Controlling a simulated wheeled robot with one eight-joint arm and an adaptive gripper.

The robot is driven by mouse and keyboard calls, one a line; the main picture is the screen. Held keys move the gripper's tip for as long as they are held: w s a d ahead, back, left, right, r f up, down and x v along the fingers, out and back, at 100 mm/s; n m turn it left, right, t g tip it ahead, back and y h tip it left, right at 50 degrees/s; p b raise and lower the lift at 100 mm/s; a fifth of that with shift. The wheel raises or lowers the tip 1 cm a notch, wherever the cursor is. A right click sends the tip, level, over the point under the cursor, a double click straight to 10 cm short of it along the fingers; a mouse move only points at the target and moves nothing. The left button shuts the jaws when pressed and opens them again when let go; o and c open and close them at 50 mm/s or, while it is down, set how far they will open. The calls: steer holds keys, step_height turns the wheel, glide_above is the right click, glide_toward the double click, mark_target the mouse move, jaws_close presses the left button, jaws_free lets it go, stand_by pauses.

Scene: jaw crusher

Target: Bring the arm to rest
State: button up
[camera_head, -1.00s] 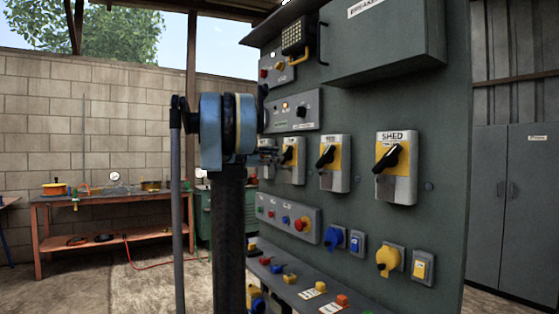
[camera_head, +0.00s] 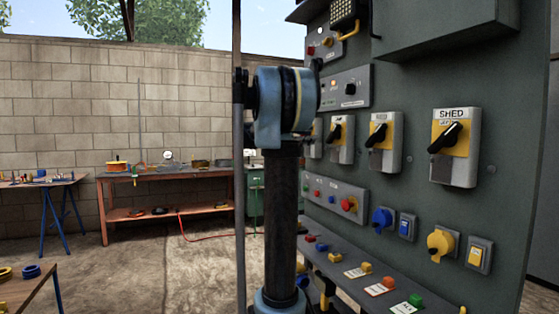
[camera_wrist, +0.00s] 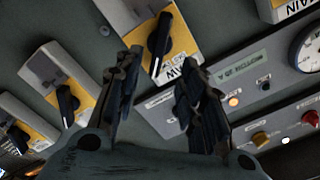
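My gripper (camera_wrist: 158,85) shows in the wrist view with its two dark fingers apart and nothing between them. It faces the grey switch panel. A yellow switch with a black handle (camera_wrist: 160,45), labelled MAIN, lies just beyond the fingertips; I see no finger closed on it. In the head view my arm (camera_head: 281,180) stands upright in front of the panel's left part (camera_head: 400,90), and the gripper is hidden behind it.
The panel carries a SHED switch (camera_head: 455,145), a blue knob (camera_head: 382,219), a yellow knob (camera_head: 440,243) and a red button (camera_head: 347,204). A wooden workbench (camera_head: 170,173) stands by the block wall. A blue-legged table (camera_head: 40,183) stands at left. Open floor lies between.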

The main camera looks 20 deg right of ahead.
steer(key=s+a+f+n+y, duration=0.3)
steer(key=s+a+f+n, duration=0.1)
steer(key=s+f, duration=0.35)
steer(key=s+a+f+n+y, duration=0.35)
steer(key=s+f+n, duration=0.2)
steer(key=f, duration=0.35)
steer(key=s+a+f+n+y, duration=0.3)
steer(key=s+a+f+n, duration=0.1)
steer(key=s+f, duration=0.4)
steer(key=s+a+f+n+y, duration=0.4)
steer(key=s+a+f+n, duration=0.2)
steer(key=a+f, duration=0.3)
steer(key=s+a+f+n+y, duration=0.4)
steer(key=s+a+f+n, duration=0.3)
steer(key=a+f, duration=0.3)
step_height(320, 180, down, 4)
steer(key=shift+s+t, duration=0.3)
steer(key=shift+s, duration=0.5)
steer(key=shift+y, duration=0.25)
steer(key=shift+w+f, duration=0.2)
steer(key=shift+w, duration=0.25)
